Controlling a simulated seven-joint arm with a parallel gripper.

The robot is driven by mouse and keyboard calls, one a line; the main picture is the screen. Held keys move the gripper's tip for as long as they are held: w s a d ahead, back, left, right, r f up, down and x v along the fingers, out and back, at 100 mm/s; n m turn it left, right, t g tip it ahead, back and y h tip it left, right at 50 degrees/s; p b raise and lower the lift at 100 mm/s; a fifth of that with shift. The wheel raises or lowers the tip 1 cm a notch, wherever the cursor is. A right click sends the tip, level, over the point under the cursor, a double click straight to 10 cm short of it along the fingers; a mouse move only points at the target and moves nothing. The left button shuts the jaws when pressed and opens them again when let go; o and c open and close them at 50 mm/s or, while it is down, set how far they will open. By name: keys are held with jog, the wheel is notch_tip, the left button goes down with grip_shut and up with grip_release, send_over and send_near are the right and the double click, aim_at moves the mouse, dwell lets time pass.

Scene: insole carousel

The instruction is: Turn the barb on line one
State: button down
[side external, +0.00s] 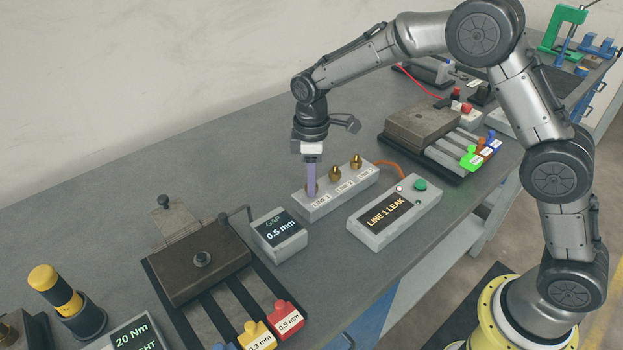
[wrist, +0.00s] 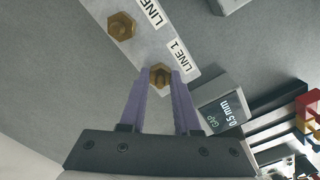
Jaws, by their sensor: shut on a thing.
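The grey block (side external: 345,197) on the bench carries three brass barbs in a row, labelled by line. The line 1 barb (wrist: 160,76) is at the block's left end in the side view, mostly hidden there by my fingers. My gripper (side external: 311,184) points down with its purple fingers shut on that barb; in the wrist view the fingertips (wrist: 161,72) lie on either side of its brass hex. The line 2 barb (side external: 335,173) stands upright beside it, and the third barb (side external: 356,161) stands at the far end. The display box (side external: 396,211) reads "LINE 1 LEAK".
A gap display (side external: 280,232) reading 0.5 mm stands close to the left of the block. A dark plate fixture (side external: 198,262) with coloured tabs lies at front left, another fixture (side external: 424,124) at back right. An orange cable (side external: 391,166) runs from block to display. Bench behind the block is clear.

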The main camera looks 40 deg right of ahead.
jog(key=m, duration=0.3)
jog(key=shift+r+m, duration=0.1)
jog(key=shift+m, duration=0.3)
jog(key=m, duration=0.4)
jog(key=shift+m, duration=0.3)
jog(key=m, duration=0.8)
jog(key=shift+r, duration=0.1)
jog(key=m, duration=0.5)
jog(key=shift+w+m, duration=0.1)
jog(key=shift+m, duration=0.2)
jog(key=m, duration=0.5)
jog(key=shift+r+m, duration=0.1)
jog(key=shift+m, duration=0.3)
